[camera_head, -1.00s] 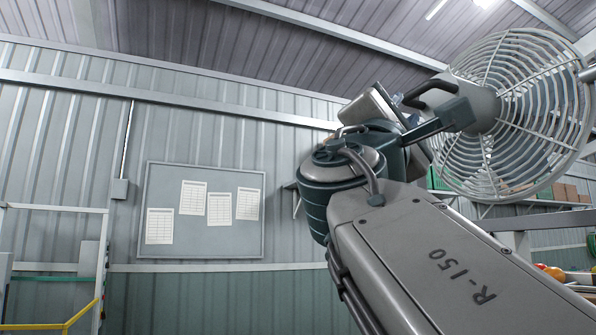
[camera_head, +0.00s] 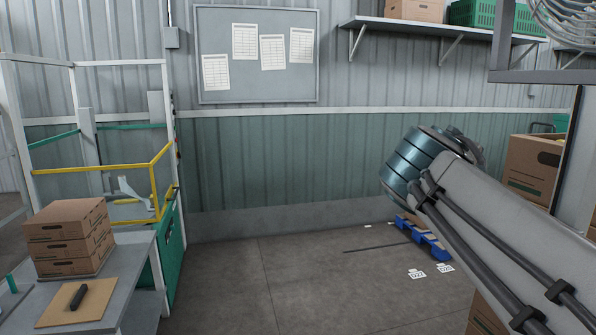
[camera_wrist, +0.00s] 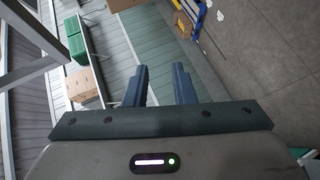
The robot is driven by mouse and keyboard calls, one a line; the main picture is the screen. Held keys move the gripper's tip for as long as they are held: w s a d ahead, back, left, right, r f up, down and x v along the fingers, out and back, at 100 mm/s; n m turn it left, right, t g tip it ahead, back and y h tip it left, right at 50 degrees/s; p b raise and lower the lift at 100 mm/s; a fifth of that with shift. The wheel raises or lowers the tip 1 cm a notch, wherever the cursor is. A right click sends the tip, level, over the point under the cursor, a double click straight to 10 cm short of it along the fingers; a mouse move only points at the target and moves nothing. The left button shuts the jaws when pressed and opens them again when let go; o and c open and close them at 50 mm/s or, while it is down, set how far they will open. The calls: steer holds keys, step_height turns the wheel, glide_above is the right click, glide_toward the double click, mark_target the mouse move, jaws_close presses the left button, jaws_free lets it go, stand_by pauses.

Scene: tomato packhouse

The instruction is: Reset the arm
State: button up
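My gripper (camera_wrist: 160,85) shows in the wrist view as two dark fingers standing apart with nothing between them. The wrist view is turned on its side, with the shelf at the left and the floor at the right. In the head view my arm reaches in from the lower right up to a dark ringed joint. The gripper itself is not visible in the head view.
A grey table (camera_head: 140,265) at the lower left holds stacked cartons (camera_head: 68,240). A yellow-railed platform (camera_head: 155,180) stands behind it. A wall shelf (camera_head: 440,30) holds a green crate (camera_head: 490,14). Cartons (camera_head: 530,165) stand at the right. The middle floor (camera_head: 290,270) is clear.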

steer(key=s+a+f+m+g+y+p, duration=0.1)
steer(key=s+a+f+m+g+y, duration=0.1)
steer(key=f, duration=0.7)
steer(key=s+a+f+m+g+y+p, duration=0.1)
steer(key=s+a+f+m+g+y, duration=0.2)
steer(key=s+f, duration=0.4)
steer(key=s+a+f+m+g+y+p, duration=0.1)
steer(key=s+a+f+m+g+y, duration=0.2)
steer(key=f, duration=0.9)
steer(key=shift+s+a+f+y+p, duration=0.2)
steer(key=shift+s+a+y+p, duration=0.2)
steer(key=shift+s+a+y, duration=0.35)
steer(key=shift+a, duration=0.15)
